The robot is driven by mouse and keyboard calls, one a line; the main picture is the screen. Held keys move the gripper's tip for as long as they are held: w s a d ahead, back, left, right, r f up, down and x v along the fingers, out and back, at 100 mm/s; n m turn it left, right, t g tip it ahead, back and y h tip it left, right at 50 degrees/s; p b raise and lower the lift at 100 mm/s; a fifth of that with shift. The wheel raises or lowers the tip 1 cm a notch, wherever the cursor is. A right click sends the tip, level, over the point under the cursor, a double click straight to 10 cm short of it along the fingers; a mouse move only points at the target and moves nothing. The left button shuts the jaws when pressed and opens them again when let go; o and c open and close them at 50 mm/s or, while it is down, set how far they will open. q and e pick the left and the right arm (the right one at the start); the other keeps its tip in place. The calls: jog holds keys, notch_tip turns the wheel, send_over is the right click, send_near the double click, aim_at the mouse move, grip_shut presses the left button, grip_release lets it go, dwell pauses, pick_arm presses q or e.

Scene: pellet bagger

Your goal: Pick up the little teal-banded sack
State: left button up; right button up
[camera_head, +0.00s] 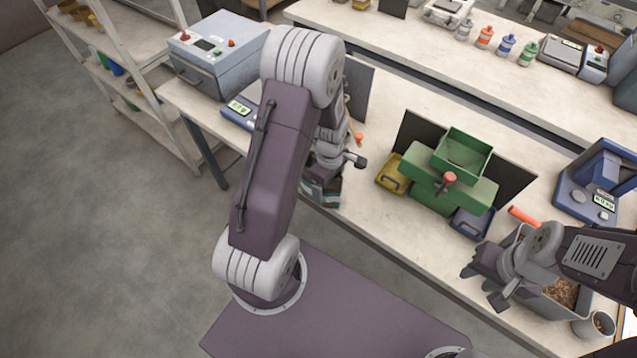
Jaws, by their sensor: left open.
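The little sack (332,200) with a teal band shows below my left gripper, at the front edge of the near bench. Its upper part is hidden by the gripper and arm. My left gripper (338,172) is open and just above the sack, pointing down at it; I cannot tell whether they touch. My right gripper (481,288) is at the right, over the bench's front edge by the pellet bin, with its fingers apart and nothing between them.
A green bagging machine (462,150) stands mid-bench, with a yellow tray (392,174) and a dark blue tray (472,223) beside it. A pellet bin (562,291) and a cup (597,326) are at right. A grey-blue box machine (216,52) is at left.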

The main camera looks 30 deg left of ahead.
pick_arm(q)
jog(key=shift+w+f, duration=0.15)
jog(key=shift+f, duration=0.25)
jog(key=shift+d, duration=0.1)
jog(key=c, duration=0.9)
jog(key=shift+r, duration=0.1)
grip_shut()
